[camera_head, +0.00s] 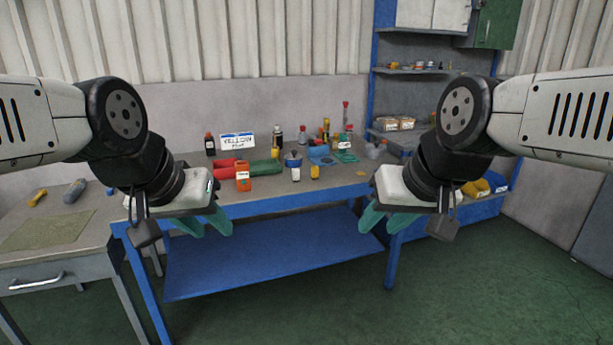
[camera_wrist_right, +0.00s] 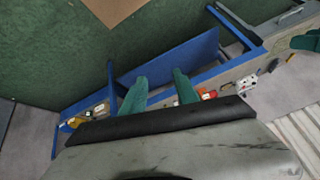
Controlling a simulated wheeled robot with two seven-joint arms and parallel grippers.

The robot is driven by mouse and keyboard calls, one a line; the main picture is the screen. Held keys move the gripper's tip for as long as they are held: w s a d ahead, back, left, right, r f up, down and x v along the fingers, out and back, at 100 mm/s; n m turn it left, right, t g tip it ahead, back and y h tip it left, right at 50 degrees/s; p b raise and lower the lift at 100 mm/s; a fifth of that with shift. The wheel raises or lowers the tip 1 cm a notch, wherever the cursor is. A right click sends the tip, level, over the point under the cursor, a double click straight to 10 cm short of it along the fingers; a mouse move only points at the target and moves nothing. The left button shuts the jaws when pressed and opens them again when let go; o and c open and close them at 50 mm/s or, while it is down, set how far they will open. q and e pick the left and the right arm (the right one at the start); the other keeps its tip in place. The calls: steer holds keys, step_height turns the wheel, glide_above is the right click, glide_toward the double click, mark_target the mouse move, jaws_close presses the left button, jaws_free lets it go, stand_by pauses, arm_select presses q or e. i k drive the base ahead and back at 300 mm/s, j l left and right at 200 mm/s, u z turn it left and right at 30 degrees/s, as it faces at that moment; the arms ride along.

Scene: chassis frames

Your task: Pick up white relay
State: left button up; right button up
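A small white block (camera_head: 296,174), perhaps the white relay, stands near the front of the blue workbench (camera_head: 262,205); it is too small to be sure. A small yellow item (camera_head: 314,171) is just right of it. My left gripper (camera_head: 212,229) has teal fingers spread apart and empty, in front of the bench and left of the block. My right gripper (camera_head: 380,228) is also open and empty, in front of the bench and right of the block. Its two spread fingers show in the right wrist view (camera_wrist_right: 160,92). Neither gripper touches the block.
An orange container (camera_head: 243,184), a red item (camera_head: 224,171), a blue funnel-like item (camera_head: 292,159) and several bottles crowd the benchtop. A lettered sign (camera_head: 238,141) stands behind. A grey table (camera_head: 40,262) is at left, shelves (camera_head: 415,72) at back right.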

mark_target(295, 171)
steer(key=i+u, duration=0.15)
steer(key=i, duration=0.45)
steer(key=i+l+u, duration=0.2)
steer(key=i, duration=0.4)
steer(key=i+l+u, duration=0.15)
steer(key=i, duration=0.45)
